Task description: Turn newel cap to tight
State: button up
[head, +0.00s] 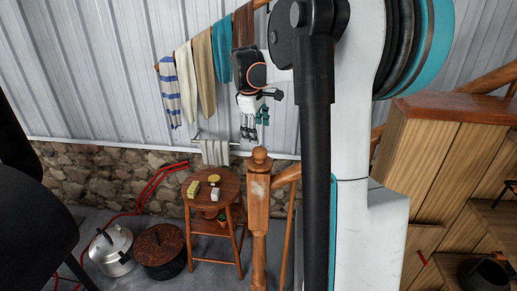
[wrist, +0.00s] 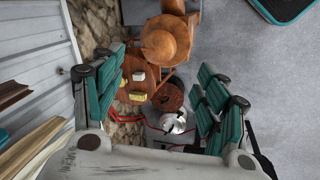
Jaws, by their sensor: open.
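The newel cap (head: 260,158) is a reddish-brown wooden ball finial on top of the wooden newel post (head: 258,205). In the head view my gripper (head: 254,130) hangs fingers down, a little above the cap in the picture and slightly to its left. Its fingers are spread and hold nothing. In the wrist view the round cap (wrist: 166,40) shows beyond the fingertips, toward the upper part of the gap between the teal fingers (wrist: 161,72). The cap and fingers look apart. Whether the cap is seated tight cannot be told.
A wooden stool (head: 212,187) with small yellow and white blocks stands left of the post. A steel pot (head: 112,250) and a dark lidded pot (head: 160,250) sit on the floor. Cloths (head: 203,70) hang on a rail along the metal wall. A handrail (head: 287,175) joins the post.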

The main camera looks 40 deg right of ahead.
aim_at(260, 149)
jog(key=x, duration=1.1)
jog(key=shift+w+f+p, duration=0.1)
jog(key=shift+p, duration=0.25)
jog(key=c, duration=1)
